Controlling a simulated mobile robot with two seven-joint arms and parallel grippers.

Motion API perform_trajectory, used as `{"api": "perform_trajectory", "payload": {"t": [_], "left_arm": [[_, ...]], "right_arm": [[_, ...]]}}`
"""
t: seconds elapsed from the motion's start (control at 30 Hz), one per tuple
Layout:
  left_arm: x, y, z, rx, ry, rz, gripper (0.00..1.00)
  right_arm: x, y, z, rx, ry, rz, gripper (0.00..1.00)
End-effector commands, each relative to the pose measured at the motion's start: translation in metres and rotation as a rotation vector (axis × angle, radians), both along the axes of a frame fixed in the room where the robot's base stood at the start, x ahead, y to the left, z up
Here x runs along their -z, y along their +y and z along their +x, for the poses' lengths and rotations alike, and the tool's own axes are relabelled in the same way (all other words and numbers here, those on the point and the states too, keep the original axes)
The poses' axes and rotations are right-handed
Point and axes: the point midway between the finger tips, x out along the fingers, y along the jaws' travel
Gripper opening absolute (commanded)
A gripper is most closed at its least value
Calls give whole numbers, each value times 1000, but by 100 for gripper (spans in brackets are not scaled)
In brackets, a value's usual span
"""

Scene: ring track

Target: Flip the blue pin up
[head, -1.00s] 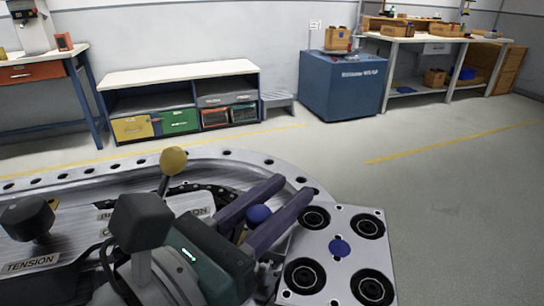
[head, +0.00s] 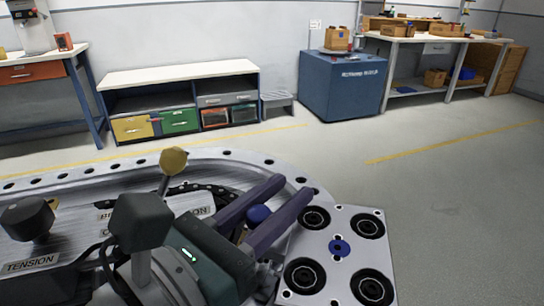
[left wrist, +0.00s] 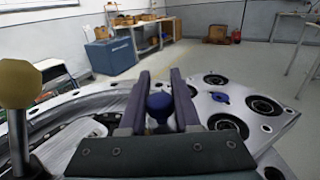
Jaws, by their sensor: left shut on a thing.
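The blue pin shows as a round blue knob (head: 259,214) between the two purple fingers of my left gripper (head: 293,187). In the left wrist view the same blue knob (left wrist: 160,104) sits between the fingers, toward the palm, with the fingertips (left wrist: 161,73) reaching past it. My left gripper is shut on the pin. The fingers and palm hide the lower part of the pin, so its tilt is hard to tell. My right gripper is in neither current view.
A yellow-knobbed lever (head: 174,161) stands just left of the fingers. A black TENSION knob (head: 28,217) is farther left. A light plate (head: 333,284) with black round fittings and a blue disc (head: 339,249) lies right of the fingers. Open floor is beyond.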

Motion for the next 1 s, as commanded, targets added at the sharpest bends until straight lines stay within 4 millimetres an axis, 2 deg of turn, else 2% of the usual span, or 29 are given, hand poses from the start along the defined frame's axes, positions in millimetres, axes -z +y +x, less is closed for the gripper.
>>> {"api": "perform_trajectory", "payload": {"t": [0.2, 0.4, 0.63, 0.67, 0.9, 1.0], "left_arm": [[-1, 0, 0, 0, 0, 0, 0], [-21, 0, 0, 0, -1, -1, 0], [-20, 0, 0, 0, -2, -5, 0], [-20, 0, 1, 0, -2, -5, 34], [-19, 0, 0, 0, -1, -2, 61], [-19, 0, 0, 0, -1, -1, 62]], "right_arm": [[-1, 0, 0, 1, 0, 1, 0], [-16, 1, 0, 2, 0, 2, 0], [-13, 1, 0, 1, -1, 3, 0], [-13, 1, 0, 1, -1, 3, 0], [-13, 1, 0, 1, -1, 3, 0], [-13, 1, 0, 1, -1, 3, 0]]}}
